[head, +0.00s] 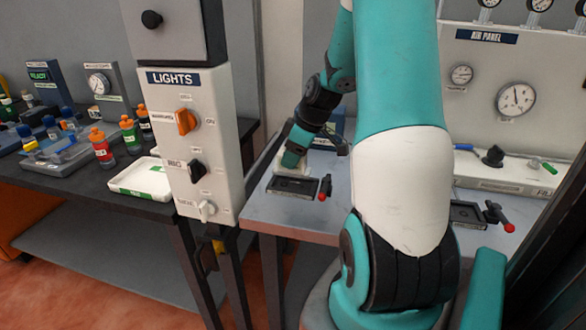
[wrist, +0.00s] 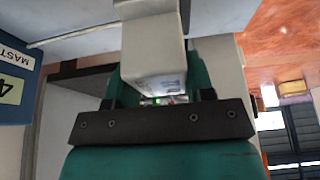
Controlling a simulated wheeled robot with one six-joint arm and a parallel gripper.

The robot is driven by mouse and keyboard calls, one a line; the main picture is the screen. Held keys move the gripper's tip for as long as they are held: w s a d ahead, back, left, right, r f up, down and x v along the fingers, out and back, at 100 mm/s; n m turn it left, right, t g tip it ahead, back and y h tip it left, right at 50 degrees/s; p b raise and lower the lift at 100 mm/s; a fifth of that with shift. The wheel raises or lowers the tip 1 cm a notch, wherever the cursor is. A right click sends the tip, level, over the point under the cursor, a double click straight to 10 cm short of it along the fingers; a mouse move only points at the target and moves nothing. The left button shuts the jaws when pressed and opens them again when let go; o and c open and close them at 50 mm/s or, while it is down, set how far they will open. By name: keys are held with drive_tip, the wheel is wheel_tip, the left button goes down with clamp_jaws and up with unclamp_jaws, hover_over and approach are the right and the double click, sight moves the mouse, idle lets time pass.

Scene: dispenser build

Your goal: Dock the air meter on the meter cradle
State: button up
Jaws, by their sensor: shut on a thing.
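My gripper (wrist: 157,85) is shut on a pale grey, box-shaped body, taken to be the air meter (wrist: 152,52); no dial face shows on it. In the head view my gripper is small and partly hidden at the back of the middle table, by a dark flat cradle with a red-tipped lever (head: 293,186). A similar cradle with a red-tipped lever (head: 467,214) sits to the right, partly behind my arm. I cannot read which is the meter cradle, nor whether the held body touches anything.
The white LIGHTS panel (head: 188,135) stands left of the middle table (head: 262,212). The left bench holds bottles, a white tray (head: 128,187) and a gauge on a stand (head: 99,82). The AIR PANEL (head: 505,70) is at the right. A blue sign (wrist: 14,75) is close in the wrist view.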

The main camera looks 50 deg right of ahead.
drive_tip(key=shift+f, duration=2.1)
drive_tip(key=shift+f, duration=0.15)
drive_tip(key=o, duration=1.1)
